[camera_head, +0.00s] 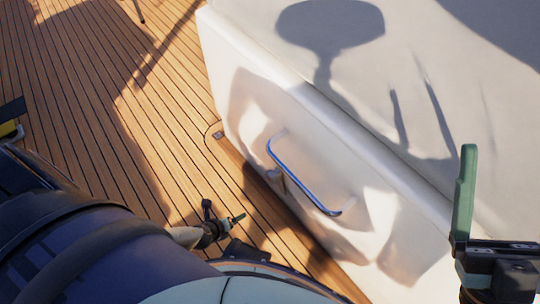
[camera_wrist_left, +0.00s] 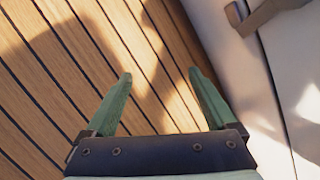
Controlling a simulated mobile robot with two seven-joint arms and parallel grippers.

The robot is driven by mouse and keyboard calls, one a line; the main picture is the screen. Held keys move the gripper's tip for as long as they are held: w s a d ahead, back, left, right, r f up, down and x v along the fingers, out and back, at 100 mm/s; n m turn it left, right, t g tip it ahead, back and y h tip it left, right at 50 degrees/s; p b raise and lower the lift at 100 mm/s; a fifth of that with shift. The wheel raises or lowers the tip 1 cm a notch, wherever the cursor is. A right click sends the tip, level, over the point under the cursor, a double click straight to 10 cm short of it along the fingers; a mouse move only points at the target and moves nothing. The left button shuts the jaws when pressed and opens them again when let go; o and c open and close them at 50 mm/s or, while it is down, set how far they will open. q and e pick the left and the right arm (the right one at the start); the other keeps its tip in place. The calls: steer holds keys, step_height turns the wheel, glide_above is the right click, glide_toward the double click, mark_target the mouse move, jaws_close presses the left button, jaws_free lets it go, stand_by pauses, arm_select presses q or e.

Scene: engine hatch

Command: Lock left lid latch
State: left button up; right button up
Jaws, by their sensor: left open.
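A small brownish latch (camera_head: 276,176) shows on the side of the white hatch (camera_head: 235,90), by the left end of a blue-tinted metal handle. In the left wrist view, a grey-brown lever (camera_wrist_left: 262,14) at the top right is on the white wall and is cut off by the frame edge; it looks like this latch. My left gripper (camera_head: 236,219) is low over the deck, to the left of the hatch side. In the left wrist view its two green fingers (camera_wrist_left: 160,78) are apart, with nothing between them. My right gripper (camera_head: 466,195) is at the lower right; only one finger shows clearly.
The bar handle (camera_head: 300,182) stands out from the hatch side. Wooden deck (camera_head: 120,110) lies to the left of the hatch and is mostly clear. Shadows fall on the hatch top.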

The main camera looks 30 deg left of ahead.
arm_select(q)
steer(key=d+n+h, duration=0.2)
steer(key=d+n, duration=0.2)
steer(key=n, duration=0.2)
steer(key=n+t+h, duration=0.2)
steer(key=n+t, duration=0.4)
steer(key=n, duration=1)
glide_toward(269, 179)
steer(key=b+x, duration=0.6)
steer(key=x, duration=0.4)
steer(key=shift+w+d+f, duration=0.1)
steer(key=shift+w+f, duration=0.05)
steer(key=shift+w, duration=0.35)
arm_select(e)
step_height(269, 179, down, 7)
steer(key=shift+w+a, duration=0.2)
steer(key=shift+a, duration=0.2)
steer(key=shift+r, duration=0.15)
